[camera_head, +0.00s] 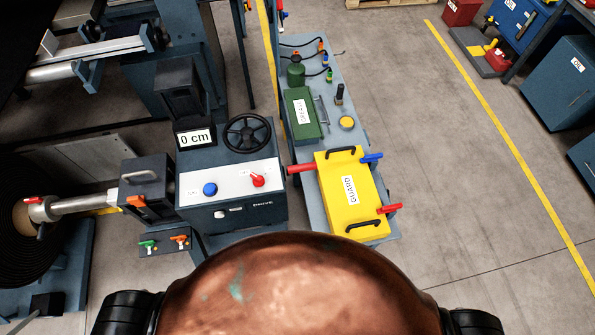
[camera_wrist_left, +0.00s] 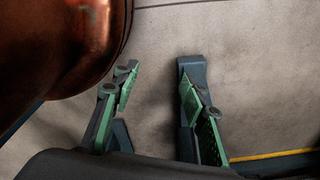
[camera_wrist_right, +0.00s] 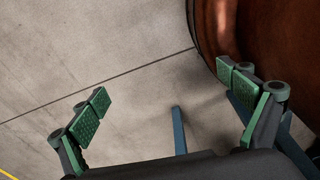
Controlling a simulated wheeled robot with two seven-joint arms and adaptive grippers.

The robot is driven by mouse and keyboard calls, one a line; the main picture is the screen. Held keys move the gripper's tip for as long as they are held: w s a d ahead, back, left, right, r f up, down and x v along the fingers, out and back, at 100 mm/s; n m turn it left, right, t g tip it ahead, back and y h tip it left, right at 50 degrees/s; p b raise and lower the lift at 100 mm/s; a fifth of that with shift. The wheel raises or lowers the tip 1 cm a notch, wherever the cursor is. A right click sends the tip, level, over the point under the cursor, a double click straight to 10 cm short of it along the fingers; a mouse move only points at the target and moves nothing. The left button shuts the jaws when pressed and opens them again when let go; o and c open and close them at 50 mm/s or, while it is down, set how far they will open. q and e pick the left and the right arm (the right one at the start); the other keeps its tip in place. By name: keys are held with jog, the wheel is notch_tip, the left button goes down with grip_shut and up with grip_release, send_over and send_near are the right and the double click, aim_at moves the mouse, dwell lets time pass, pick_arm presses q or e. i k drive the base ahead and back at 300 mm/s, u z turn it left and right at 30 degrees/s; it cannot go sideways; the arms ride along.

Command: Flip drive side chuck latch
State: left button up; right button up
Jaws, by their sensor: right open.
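A dark chuck block (camera_head: 147,185) with a grey handle on top stands left of the console marked DRIVE (camera_head: 232,210). A small orange latch (camera_head: 136,201) sits on its front face. A metal shaft (camera_head: 82,205) runs from the block to a black roll (camera_head: 22,245) at the left, with a red-handled part (camera_head: 34,202) at the roll's core. My left gripper (camera_wrist_left: 158,75) is open and empty over bare floor, beside my copper-coloured body. My right gripper (camera_wrist_right: 165,88) is open and empty, also over floor. Neither gripper shows in the head view, and both are away from the latch.
The console has a blue button (camera_head: 210,189), a red knob (camera_head: 257,180) and a black handwheel (camera_head: 247,133). Green and orange valves (camera_head: 163,243) sit low at its left.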

aim_at(138, 201)
jog(key=k, duration=1.3)
jog(key=u, duration=0.35)
jog(key=i, duration=0.8)
jog(key=u, duration=0.9)
jog(key=i, duration=0.35)
jog(key=u, duration=0.2)
jog(key=k, duration=0.35)
jog(key=z, duration=0.85)
